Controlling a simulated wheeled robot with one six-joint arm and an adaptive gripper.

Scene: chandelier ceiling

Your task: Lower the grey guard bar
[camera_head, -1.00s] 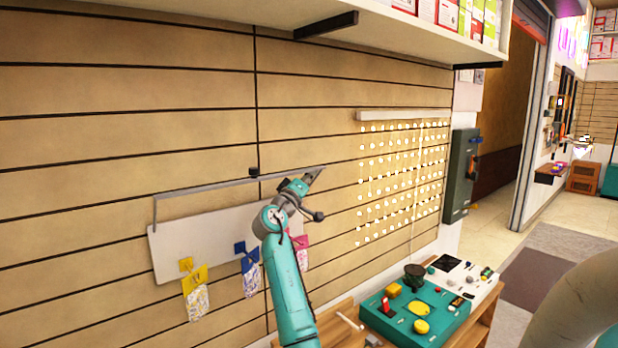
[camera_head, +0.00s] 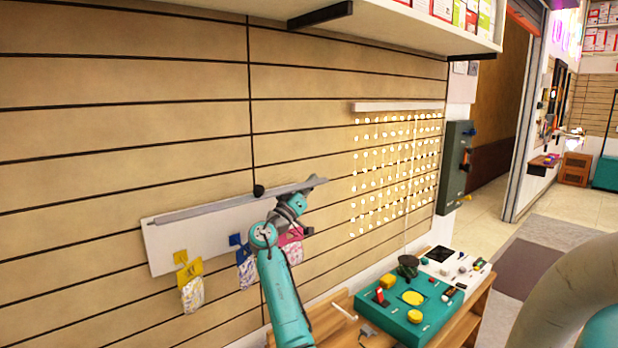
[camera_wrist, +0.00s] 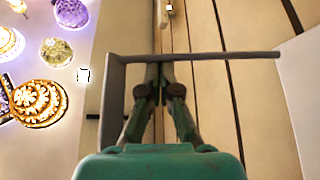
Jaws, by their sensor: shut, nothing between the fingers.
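The grey guard bar (camera_head: 215,205) lies across the upper edge of a white board (camera_head: 160,255) on the slatted wall. It slopes up slightly to the right. My gripper (camera_head: 300,196) is at the bar's right end, fingers shut and empty. In the wrist view the bar (camera_wrist: 215,56) crosses just beyond my fingertips (camera_wrist: 159,68), with a side arm (camera_wrist: 114,95) at its left end. I cannot tell whether the fingers touch the bar.
Yellow, blue and pink tags (camera_head: 189,275) hang from hooks on the board, the pink one partly behind my arm. A teal control panel (camera_head: 410,310) stands on a wooden table, right. A shelf (camera_head: 400,25) juts out above.

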